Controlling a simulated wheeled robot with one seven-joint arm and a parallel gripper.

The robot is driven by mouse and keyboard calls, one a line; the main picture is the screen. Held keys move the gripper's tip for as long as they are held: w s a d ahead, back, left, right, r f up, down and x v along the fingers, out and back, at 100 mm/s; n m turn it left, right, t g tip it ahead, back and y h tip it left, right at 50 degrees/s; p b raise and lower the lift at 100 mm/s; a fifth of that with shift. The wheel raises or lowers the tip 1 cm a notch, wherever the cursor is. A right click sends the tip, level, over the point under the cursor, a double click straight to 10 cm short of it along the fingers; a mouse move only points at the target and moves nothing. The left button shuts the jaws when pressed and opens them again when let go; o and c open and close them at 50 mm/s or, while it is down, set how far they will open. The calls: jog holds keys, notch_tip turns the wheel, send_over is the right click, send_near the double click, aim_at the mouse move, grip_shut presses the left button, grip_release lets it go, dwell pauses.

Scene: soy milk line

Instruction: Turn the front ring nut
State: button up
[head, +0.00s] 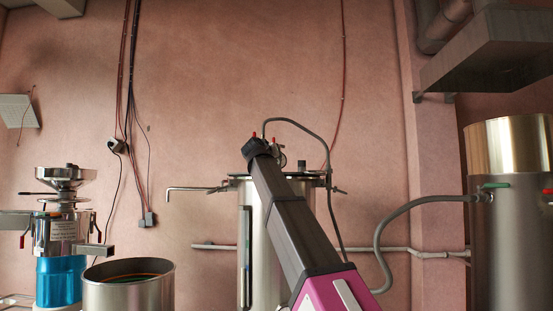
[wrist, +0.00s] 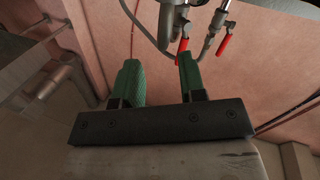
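I cannot make out the front ring nut for certain in either view; my arm covers the front of the steel tank (head: 249,240) and its lid in the head view. Clamp-like fittings stick out at the lid's left (head: 220,188) and right (head: 338,190) edges. My gripper (wrist: 160,76) is open, with two green fingers apart and nothing between them. In the head view my gripper's fingers are not distinct.
A grey hose (head: 300,124) arches over the lid. Another hose (head: 384,240) runs to the large steel vessel (head: 510,235) at right. A grinder with a blue base (head: 58,282) and an open steel pot (head: 128,294) stand at left. Pipes and cables run along the wall.

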jog(key=v, duration=0.4)
jog(key=shift+s, duration=0.25)
